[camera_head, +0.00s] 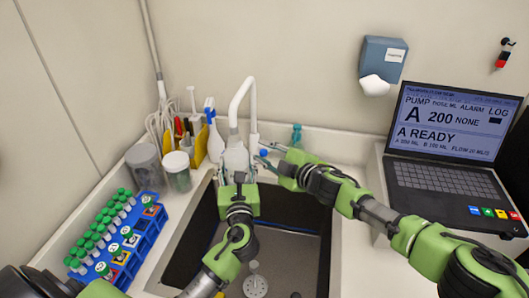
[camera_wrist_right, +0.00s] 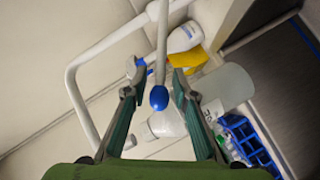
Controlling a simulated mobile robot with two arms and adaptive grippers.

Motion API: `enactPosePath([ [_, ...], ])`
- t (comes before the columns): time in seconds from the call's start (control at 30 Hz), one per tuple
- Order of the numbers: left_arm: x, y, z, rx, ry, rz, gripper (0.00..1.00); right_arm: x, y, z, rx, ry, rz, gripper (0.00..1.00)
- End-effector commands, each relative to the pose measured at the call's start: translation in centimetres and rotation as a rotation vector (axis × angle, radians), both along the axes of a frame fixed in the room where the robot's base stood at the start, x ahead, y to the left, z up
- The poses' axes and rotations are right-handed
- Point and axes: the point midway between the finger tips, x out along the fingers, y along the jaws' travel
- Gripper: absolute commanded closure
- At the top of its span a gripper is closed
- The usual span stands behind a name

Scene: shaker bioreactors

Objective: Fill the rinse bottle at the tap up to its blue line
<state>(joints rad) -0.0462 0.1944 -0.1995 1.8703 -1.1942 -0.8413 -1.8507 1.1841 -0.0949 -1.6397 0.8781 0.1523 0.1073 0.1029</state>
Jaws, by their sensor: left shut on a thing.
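The white tap (camera_head: 252,100) stands at the back of the sink, its spout curving over and down. My left gripper (camera_head: 239,178) is shut on the pale rinse bottle (camera_head: 236,157) and holds it upright under the spout. I cannot make out the blue line or the water level. My right gripper (camera_head: 264,158) is just right of the bottle, beside the tap. In the right wrist view its fingers (camera_wrist_right: 158,100) are open, with the tap's blue-tipped lever (camera_wrist_right: 159,97) between them; contact cannot be told. The bottle is partly visible behind the lever (camera_wrist_right: 165,123).
A dark sink basin (camera_head: 285,212) lies below both grippers. Left of it are a blue tube rack (camera_head: 150,228), tubs (camera_head: 177,170) and a yellow holder (camera_head: 199,150). A laptop (camera_head: 445,180) stands right, and a dispenser (camera_head: 383,60) hangs on the wall.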

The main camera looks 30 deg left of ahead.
Motion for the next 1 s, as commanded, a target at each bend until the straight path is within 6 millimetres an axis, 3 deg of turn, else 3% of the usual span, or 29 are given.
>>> enactPosePath([
  [0.13,0.0,0.0,0.1,0.001,-0.001,0.0,0.77,0.0,0.0,0.0,0.0,0.0,0.0,0.75],
  [0.23,0.0,0.0,0.1,0.001,-0.001,0.0,0.77,0.0,0.0,0.0,0.0,0.0,0.0,0.98],
  [0.27,0.0,0.0,0.1,0.001,-0.001,0.0,0.77,0.0,0.0,0.0,0.0,0.0,0.0,1.0],
  [1.0,0.0,0.0,0.1,0.001,-0.001,0.0,0.77,-1.3,-0.2,-2.3,0.036,-0.146,0.002,1.0],
])
